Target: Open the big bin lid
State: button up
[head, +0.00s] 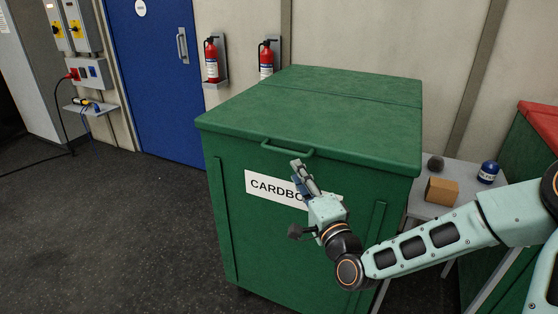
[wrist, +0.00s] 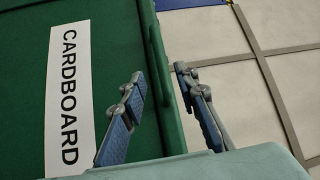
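The big green bin (head: 225,215) stands in the middle of the head view with its lid (head: 340,108) down flat on it. A green bar handle (head: 288,152) sits on the lid's front edge. The handle also shows in the wrist view (wrist: 158,50), with the lid edge running beside it. My gripper (head: 299,168) is in front of the bin, just below the handle. In the wrist view my gripper (wrist: 159,73) has its two fingers apart, with the handle seen between and beyond the tips. Nothing is held. Whether a finger touches the bin is unclear.
A white CARDBOARD label (head: 270,187) is on the bin's front, partly behind my gripper. A small grey table (head: 436,212) with a cardboard box (head: 441,191) and blue jar (head: 488,172) stands right of the bin. Two fire extinguishers (head: 212,60) hang behind. Floor at left is clear.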

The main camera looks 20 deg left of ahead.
aim_at(285, 152)
jog(key=x, duration=1)
jog(key=shift+p, duration=0.4)
grip_shut()
